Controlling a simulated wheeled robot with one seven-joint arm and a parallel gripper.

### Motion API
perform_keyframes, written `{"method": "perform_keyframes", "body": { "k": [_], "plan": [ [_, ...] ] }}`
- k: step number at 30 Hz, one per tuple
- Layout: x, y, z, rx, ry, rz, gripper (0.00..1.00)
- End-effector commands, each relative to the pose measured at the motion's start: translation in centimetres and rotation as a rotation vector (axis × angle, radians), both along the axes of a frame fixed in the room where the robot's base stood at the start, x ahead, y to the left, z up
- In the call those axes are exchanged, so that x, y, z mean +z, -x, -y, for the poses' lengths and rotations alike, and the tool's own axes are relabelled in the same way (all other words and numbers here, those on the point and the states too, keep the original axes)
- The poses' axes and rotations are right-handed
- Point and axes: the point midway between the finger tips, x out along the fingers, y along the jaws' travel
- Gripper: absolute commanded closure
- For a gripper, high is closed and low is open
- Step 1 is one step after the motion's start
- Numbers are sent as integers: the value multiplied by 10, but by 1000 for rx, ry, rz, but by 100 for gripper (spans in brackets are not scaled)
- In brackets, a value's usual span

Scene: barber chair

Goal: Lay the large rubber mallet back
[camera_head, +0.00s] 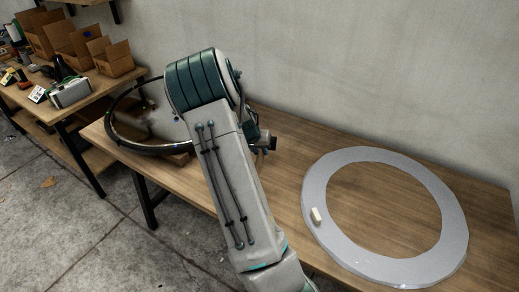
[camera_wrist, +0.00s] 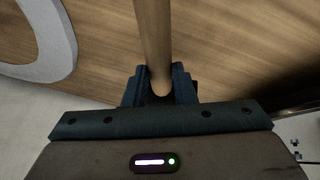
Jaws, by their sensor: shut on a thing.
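The wooden handle (camera_wrist: 153,40) of the mallet runs away from my gripper in the wrist view, toward the top edge. My gripper (camera_wrist: 160,88) is shut on this handle near its lower end. The mallet's head is outside the wrist view. In the head view my own arm hides the mallet. The wooden tabletop (camera_head: 285,170) lies beyond the handle and also fills much of the wrist view (camera_wrist: 230,45). Whether the mallet touches it cannot be told.
A black hoop (camera_head: 130,150) is on the left. A second table at far left holds open cardboard boxes (camera_head: 115,60). Bare wood lies between hoop and ring.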

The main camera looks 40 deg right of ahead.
Motion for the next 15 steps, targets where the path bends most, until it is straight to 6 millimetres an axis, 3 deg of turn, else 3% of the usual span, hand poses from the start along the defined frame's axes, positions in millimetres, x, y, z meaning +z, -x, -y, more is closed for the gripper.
{"method": "perform_keyframes", "body": {
  "k": [15],
  "plan": [
    [-51, 0, 0, 1, 2, 1, 100]
  ]
}}
